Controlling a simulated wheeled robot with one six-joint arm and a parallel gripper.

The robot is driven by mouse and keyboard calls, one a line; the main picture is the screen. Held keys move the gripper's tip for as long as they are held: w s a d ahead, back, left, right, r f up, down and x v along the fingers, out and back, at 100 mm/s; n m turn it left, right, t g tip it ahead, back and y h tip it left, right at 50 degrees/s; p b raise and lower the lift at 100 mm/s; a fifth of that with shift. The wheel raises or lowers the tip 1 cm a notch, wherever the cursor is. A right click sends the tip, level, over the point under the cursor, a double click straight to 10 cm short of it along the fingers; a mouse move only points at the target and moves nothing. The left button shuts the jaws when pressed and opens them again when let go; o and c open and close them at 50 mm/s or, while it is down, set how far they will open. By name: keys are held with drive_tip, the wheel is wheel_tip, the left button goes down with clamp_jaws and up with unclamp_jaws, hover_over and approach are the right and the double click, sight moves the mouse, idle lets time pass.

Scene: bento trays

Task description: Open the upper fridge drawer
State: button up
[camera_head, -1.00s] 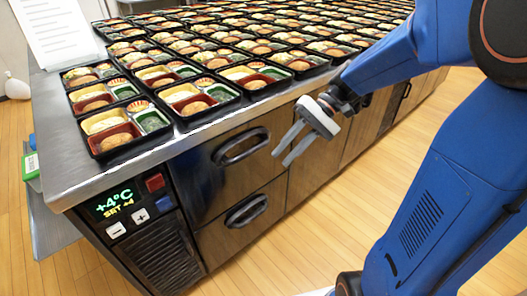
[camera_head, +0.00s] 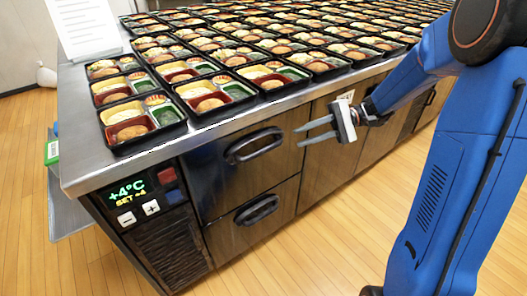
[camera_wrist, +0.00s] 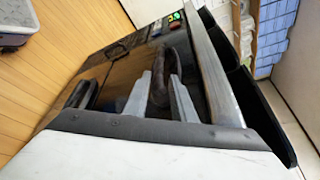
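The upper fridge drawer (camera_head: 213,178) is shut, its dark metal front flush under the counter edge. Its black bar handle (camera_head: 254,145) is free in the head view. My gripper (camera_head: 297,136) is to the right of this handle, with its two grey fingers apart and pointing left towards it. Nothing is held. In the wrist view my gripper (camera_wrist: 153,84) is also open, and the upper handle (camera_wrist: 160,72) shows in the gap between the fingers, beyond the tips. A space between fingertips and handle shows in the head view.
The lower drawer (camera_head: 225,236) with its own handle (camera_head: 257,209) is shut below. A control panel with a green display (camera_head: 128,190) is at left. Many filled bento trays (camera_head: 140,122) cover the counter (camera_head: 88,168). Wooden floor (camera_head: 318,243) in front is clear.

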sight(271, 149)
drive_tip(key=x, duration=1.4)
drive_tip(key=shift+c, duration=0.6)
clamp_jaws()
